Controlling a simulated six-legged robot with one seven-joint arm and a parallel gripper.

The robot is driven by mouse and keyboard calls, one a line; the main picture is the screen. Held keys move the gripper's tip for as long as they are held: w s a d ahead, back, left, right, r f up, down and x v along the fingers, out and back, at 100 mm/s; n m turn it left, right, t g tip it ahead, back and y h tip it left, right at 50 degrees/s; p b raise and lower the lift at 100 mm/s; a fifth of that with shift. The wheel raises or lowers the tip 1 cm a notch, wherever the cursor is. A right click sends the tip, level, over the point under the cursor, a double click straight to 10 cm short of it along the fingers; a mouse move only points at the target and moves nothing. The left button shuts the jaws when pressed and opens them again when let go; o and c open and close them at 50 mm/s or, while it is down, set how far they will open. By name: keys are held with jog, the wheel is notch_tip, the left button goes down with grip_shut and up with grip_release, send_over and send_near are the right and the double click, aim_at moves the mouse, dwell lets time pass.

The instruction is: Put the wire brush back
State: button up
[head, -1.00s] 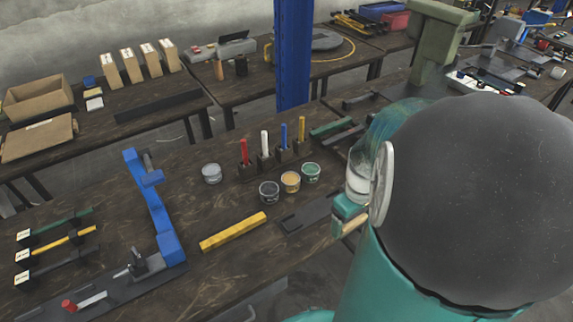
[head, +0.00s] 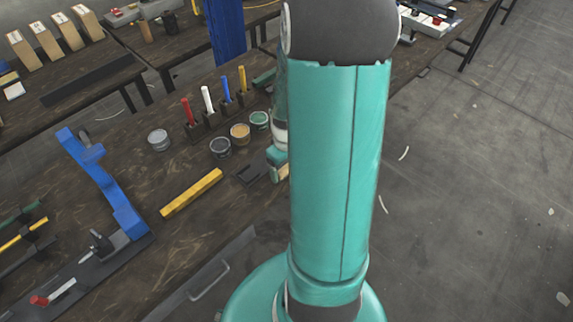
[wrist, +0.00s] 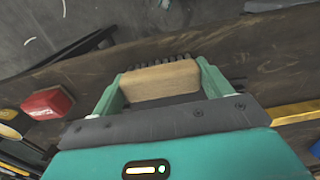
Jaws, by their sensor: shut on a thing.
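The wire brush is a pale wooden block (wrist: 160,82) with a row of dark bristles along its far edge in the wrist view. My gripper (wrist: 161,88) is shut on it, with a green finger at each end of the block. In the head view my gripper (head: 278,160) hangs over the right edge of the wooden bench, with the tan end of the brush (head: 280,174) showing below. A dark flat piece (head: 248,174) lies on the bench just left of it. My arm hides part of the bench there, so I cannot tell the brush's height.
Several coloured sticks in dark holders and several small pots (head: 240,133) stand left of my gripper. A yellow bar (head: 190,193) and a blue frame (head: 105,185) lie farther left. In the wrist view a red block (wrist: 48,103) is at left. Open floor (head: 470,200) lies right.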

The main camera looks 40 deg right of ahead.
jog(key=shift+f, duration=0.15)
jog(key=o, duration=0.9)
jog(key=shift+o, duration=0.2)
notch_tip(320, 180, up, 12)
jog(key=s+a+r+t, duration=0.2)
jog(key=a+r, duration=0.5)
jog(key=a, duration=0.4)
jog(key=s+a+r+t, duration=0.2)
jog(key=a+r+t, duration=0.1)
jog(key=a+r, duration=0.5)
jog(key=a, duration=0.3)
jog(key=shift+s+a+r+t, duration=0.25)
jog(key=shift+s+a+t, duration=0.05)
jog(key=shift+s+a, duration=0.1)
